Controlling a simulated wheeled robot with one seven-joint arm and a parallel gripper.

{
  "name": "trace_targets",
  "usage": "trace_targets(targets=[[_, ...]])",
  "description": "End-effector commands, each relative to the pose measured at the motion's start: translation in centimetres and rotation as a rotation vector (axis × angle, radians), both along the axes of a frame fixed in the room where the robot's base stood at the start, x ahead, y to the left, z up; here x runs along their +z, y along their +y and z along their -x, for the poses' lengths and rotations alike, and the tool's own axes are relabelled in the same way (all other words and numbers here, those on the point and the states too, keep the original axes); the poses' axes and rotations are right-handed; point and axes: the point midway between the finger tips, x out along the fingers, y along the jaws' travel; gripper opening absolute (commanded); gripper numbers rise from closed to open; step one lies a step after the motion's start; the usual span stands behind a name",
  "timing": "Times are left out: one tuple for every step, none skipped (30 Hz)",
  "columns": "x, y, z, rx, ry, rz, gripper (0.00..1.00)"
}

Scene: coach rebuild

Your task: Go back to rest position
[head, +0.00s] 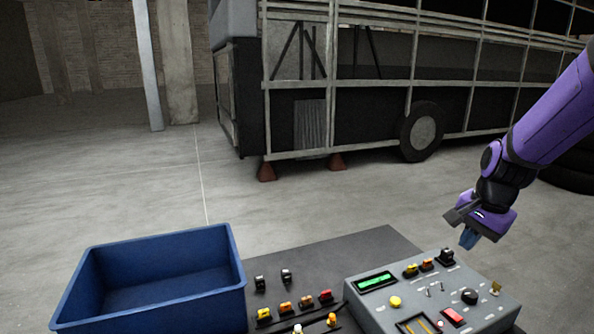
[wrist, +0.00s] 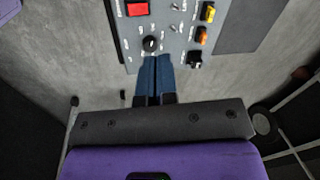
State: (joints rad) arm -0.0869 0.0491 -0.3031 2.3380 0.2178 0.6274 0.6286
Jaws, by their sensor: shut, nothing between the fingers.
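My gripper (head: 468,238) hangs above the back right part of the grey control box, at the end of my purple arm. Its blue fingers are shut with nothing between them. In the wrist view the closed fingers (wrist: 155,78) point toward the box's edge, near a black knob (wrist: 151,44). The grey control box (head: 420,291) stands on the dark table top at the lower right. It carries a green display, a yellow button, a red switch, a black knob and several small connectors.
An empty blue bin (head: 165,241) stands at the left. Several small switches and colored parts lie on the dark table top (head: 365,247) between bin and box. A bus frame (head: 380,80) stands behind on the concrete floor, with open floor between.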

Motion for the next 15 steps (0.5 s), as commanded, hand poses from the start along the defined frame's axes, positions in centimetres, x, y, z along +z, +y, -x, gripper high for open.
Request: trace_targets(targets=[[1.5, 0.6, 0.9, 0.053, -0.027, -0.001, 0.00], [2.3, 0.9, 1.4, 0.086, -0.040, 0.002, 0.00], [3.3, 1.3, 2.0, 0.129, -0.056, 0.007, 0.00], [3.9, 1.6, 2.6, 0.163, -0.067, 0.011, 0.00], [4.6, 1.9, 3.1, 0.195, -0.080, 0.015, 0.00], [5.5, 2.2, 3.9, 0.237, -0.096, 0.023, 0.00], [6.1, 2.5, 4.4, 0.270, -0.109, 0.030, 0.00], [6.8, 2.7, 5.0, 0.302, -0.121, 0.038, 0.00], [7.6, 3.0, 5.8, 0.344, -0.137, 0.049, 0.00], [8.1, 3.3, 6.5, 0.375, -0.148, 0.057, 0.00], [8.7, 3.5, 7.1, 0.407, -0.160, 0.067, 0.00], [9.4, 3.8, 7.9, 0.450, -0.176, 0.083, 0.00], [9.9, 4.1, 8.6, 0.481, -0.187, 0.094, 0.00], [10.3, 4.3, 9.3, 0.511, -0.197, 0.105, 0.00], [11.0, 4.5, 10.2, 0.551, -0.212, 0.124, 0.00]])
